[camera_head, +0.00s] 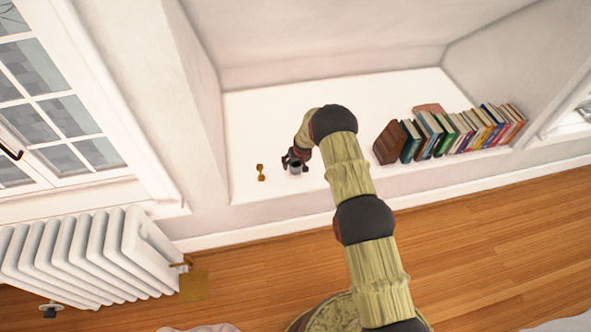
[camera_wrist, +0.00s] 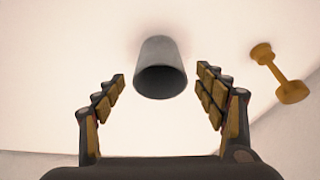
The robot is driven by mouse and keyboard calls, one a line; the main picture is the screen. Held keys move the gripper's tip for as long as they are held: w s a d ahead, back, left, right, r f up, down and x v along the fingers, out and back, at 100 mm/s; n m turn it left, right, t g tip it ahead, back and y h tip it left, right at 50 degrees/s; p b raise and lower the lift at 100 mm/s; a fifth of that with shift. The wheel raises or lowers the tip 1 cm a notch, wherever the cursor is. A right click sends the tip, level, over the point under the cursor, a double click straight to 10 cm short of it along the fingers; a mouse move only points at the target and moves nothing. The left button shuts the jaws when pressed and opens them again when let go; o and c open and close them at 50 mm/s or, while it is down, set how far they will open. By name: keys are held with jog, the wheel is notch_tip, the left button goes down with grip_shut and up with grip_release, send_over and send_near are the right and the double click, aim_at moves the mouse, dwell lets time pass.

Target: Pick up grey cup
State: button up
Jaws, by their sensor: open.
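The grey cup (camera_wrist: 160,66) stands on the white ledge in the wrist view, between and just beyond my two open fingers. My gripper (camera_wrist: 160,88) is open, with one finger on each side of the cup and a visible gap on both sides. In the head view the cup (camera_head: 295,169) is small and partly hidden by my gripper (camera_head: 298,164), which is right at it above the ledge.
A small gold dumbbell-shaped object (camera_head: 261,172) stands left of the cup; it also shows in the wrist view (camera_wrist: 278,73). A row of books (camera_head: 450,133) fills the right of the ledge (camera_head: 262,112). The ledge behind the cup is clear. A white radiator (camera_head: 90,255) is at lower left.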

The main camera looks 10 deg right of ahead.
jog(key=shift+x, duration=1)
jog(key=c, duration=0.3)
jog(key=c, duration=1)
jog(key=shift+r, duration=0.1)
